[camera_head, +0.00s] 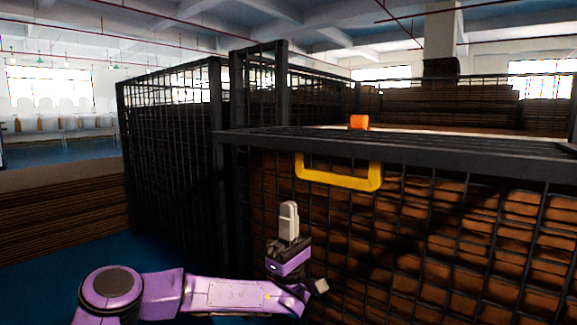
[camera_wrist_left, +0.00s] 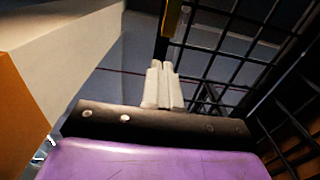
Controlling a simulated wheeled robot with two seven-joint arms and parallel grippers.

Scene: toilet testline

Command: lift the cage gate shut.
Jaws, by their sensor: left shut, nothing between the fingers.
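The cage gate (camera_head: 470,165) is a dark wire-mesh panel with a thick top rail, at the right of the head view. Its yellow handle (camera_head: 340,182) hangs just under that rail. A yellow strip, probably the handle (camera_wrist_left: 172,18), shows at the top of the left wrist view. My left gripper (camera_head: 289,205) points up in front of the mesh, below and left of the handle, apart from it in the picture. Its pale fingers are together and empty, also in the left wrist view (camera_wrist_left: 163,68). My right gripper is not in view.
Stacked brown sheets (camera_head: 420,235) fill the cage behind the mesh. Another mesh side (camera_head: 170,150) with dark posts stands at the left. A small orange piece (camera_head: 358,122) sits above the rail. Blue floor (camera_head: 75,250) is open at the lower left.

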